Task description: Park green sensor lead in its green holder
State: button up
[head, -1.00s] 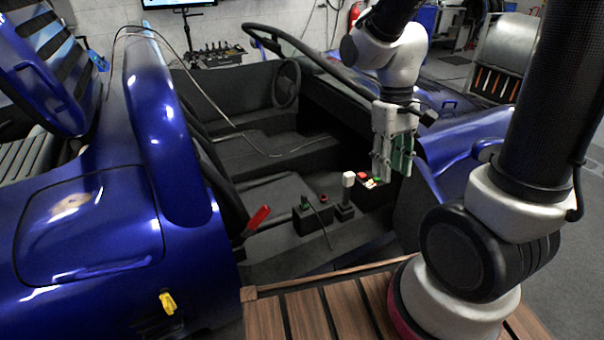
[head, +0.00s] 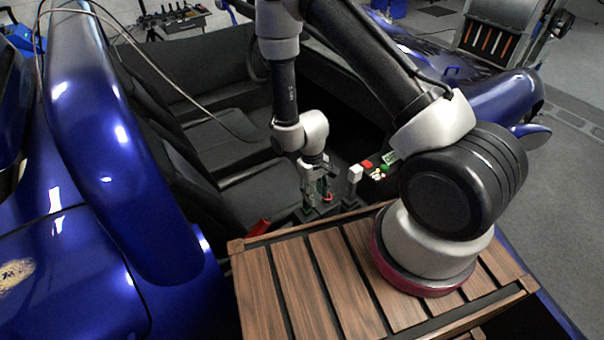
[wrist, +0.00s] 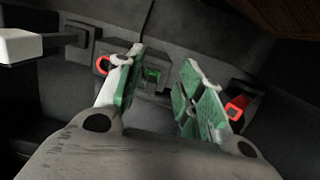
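My gripper (head: 318,194) points down over the car's centre console, low beside a red ring. In the wrist view its two green-padded fingers (wrist: 158,70) are spread apart with nothing held between them. A small green piece (wrist: 152,75) on a dark console block shows in the gap, beyond the fingertips. A thin dark lead (wrist: 147,22) runs up from near it; the joint between them is not clear. In the head view, the gripper and arm partly cover this spot. I cannot make out a separate green holder.
A white-topped lever (head: 355,173) stands just right of the gripper, also large at the wrist view's left (wrist: 20,45). Beyond it is a panel with a red button (head: 367,164). A red handle (head: 259,228) is left. The wooden slatted deck (head: 300,290) lies in front.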

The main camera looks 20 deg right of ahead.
jog(key=w, duration=0.1)
jog(key=w+a, duration=0.1)
jog(key=w, duration=0.1)
jog(key=shift+w+f+t, duration=0.1)
jog(key=shift+w+t, duration=0.1)
jog(key=shift+t, duration=0.2)
jog(key=shift+w+a+f+t+y, duration=0.15)
jog(key=shift+w+a+t+y, duration=0.15)
jog(key=shift+w, duration=0.2)
jog(key=shift+d+f, duration=0.1)
jog(key=shift+f, duration=4.25)
grip_shut()
jog(key=shift+r, duration=0.7)
jog(key=shift+r, duration=2.1)
